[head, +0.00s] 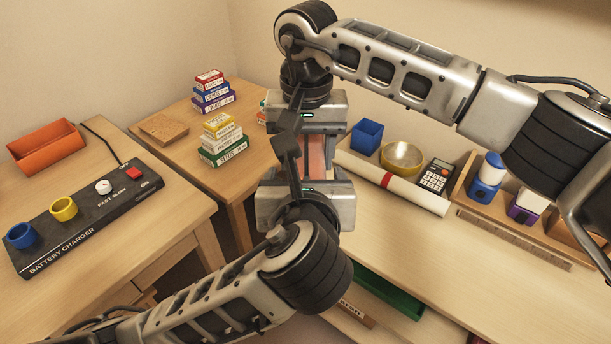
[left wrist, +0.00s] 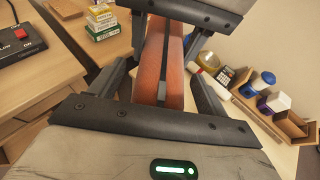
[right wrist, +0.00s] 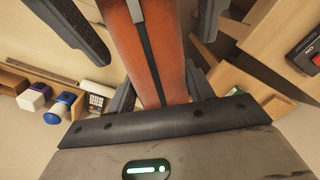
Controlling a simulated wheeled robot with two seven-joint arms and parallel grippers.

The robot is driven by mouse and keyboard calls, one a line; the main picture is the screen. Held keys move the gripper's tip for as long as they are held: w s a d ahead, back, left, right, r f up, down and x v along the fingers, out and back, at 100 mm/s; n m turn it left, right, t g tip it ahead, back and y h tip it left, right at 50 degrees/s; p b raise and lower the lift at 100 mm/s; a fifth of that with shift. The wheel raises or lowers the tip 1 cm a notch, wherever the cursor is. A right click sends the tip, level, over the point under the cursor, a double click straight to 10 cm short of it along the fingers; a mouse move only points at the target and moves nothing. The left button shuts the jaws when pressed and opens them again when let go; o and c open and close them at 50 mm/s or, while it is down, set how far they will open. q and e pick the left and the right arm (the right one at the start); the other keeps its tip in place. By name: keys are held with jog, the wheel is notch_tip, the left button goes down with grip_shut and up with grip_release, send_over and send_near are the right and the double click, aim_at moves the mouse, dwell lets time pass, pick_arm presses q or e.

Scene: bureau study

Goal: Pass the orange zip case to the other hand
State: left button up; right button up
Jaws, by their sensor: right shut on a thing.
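The orange zip case (head: 316,155) is upright between my two facing grippers, above the gap between the desks. My right gripper (head: 312,135) comes from above and is shut on one end of the case. My left gripper (head: 316,172) faces it from below, open, with its fingers on either side of the other end. In the left wrist view the case (left wrist: 174,75) stands between the left fingers with a gap on each side. In the right wrist view the case (right wrist: 170,55) runs out from between the right fingers, its dark zip along the middle. The arms hide part of it in the head view.
A battery charger (head: 85,222) and an orange tray (head: 47,145) are on the left desk. Card boxes (head: 222,145) stand in stacks behind. On the right are a blue cup (head: 367,137), a brass bowl (head: 401,157), a rolled paper (head: 400,190) and a calculator (head: 436,177).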

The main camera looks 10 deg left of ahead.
pick_arm(q)
jog(key=c, duration=0.9)
jog(key=shift+c, duration=0.2)
pick_arm(e)
jog(key=o, duration=1.1)
